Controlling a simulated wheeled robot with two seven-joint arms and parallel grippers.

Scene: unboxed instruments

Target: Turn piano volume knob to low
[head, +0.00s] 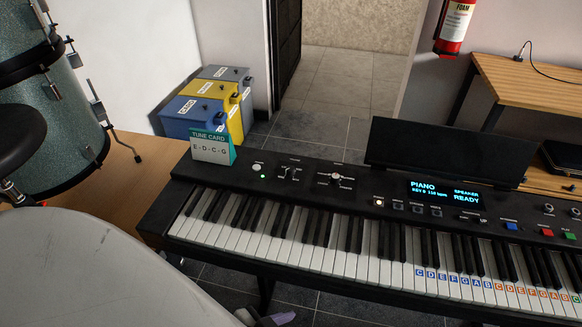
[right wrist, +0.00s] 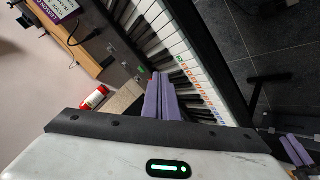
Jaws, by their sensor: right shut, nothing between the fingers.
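The black piano (head: 300,166) stands across the middle of the head view, its display reading PIANO and READY. A pale round knob (head: 335,176) with small marks around it sits on its panel. A white knob (head: 258,167) with a green light is further left; two more are at the far right. Labels are too small to tell which is volume. My right gripper (right wrist: 158,77) is shut and empty, over the keys (right wrist: 178,50) in the right wrist view, apart from the knobs. Purple fingers of my left gripper (head: 280,318) show at the bottom edge, below the keyboard; their opening is unclear.
A tune card (head: 212,148) stands on the piano's left end. A black music stand panel (head: 450,152) rises behind the display. The left and middle panel is unobstructed.

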